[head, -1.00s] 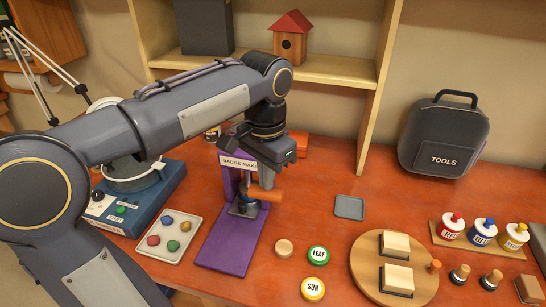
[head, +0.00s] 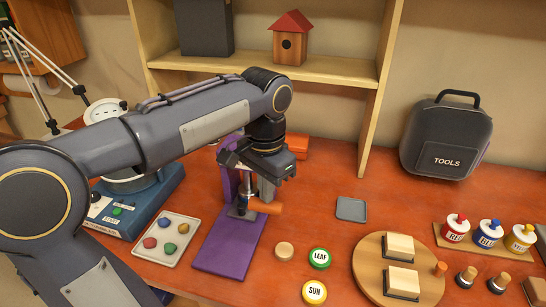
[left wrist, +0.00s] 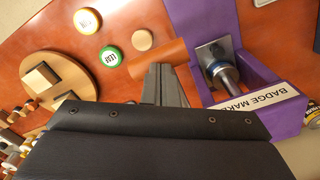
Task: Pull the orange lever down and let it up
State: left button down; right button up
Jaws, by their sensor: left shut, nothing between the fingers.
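The purple badge maker (head: 229,246) stands on the bench in the head view. Its orange lever (head: 265,207) sits low at its front, pointing right, close above the base. In the left wrist view the lever (left wrist: 160,53) lies just beyond my fingertips, beside the metal plunger (left wrist: 221,70). My left gripper (head: 266,191) is shut and empty, its fingers pointing down onto the lever from above. The fingertips (left wrist: 161,70) appear to touch the lever. The gripper hides most of the badge maker's upright and label in the head view. My right gripper is out of view.
A tray of coloured pieces (head: 146,252) is left of the badge maker. A wooden disc (head: 285,250) and the LEAF (head: 319,258) and SUN (head: 314,292) badges are to its right, with a round board (head: 368,262) beyond. An orange object (head: 298,143) stands behind.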

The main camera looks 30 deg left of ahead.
pick_arm(q)
jog(key=shift+w+f+b, duration=0.15)
jog(key=shift+f+b, duration=0.25)
jog(key=shift+f, duration=0.7)
jog(key=shift+w+a+f+b, duration=0.1)
jog(key=shift+f+b, duration=0.3)
jog(key=shift+f, duration=0.05)
jog(key=shift+w+f+b, duration=0.3)
jog(key=shift+f+b, duration=0.1)
jog(key=shift+f, duration=0.5)
jog(key=shift+w+a+f, duration=0.1)
jog(key=shift+w+f, duration=0.1)
jog(key=shift+f, duration=0.2)
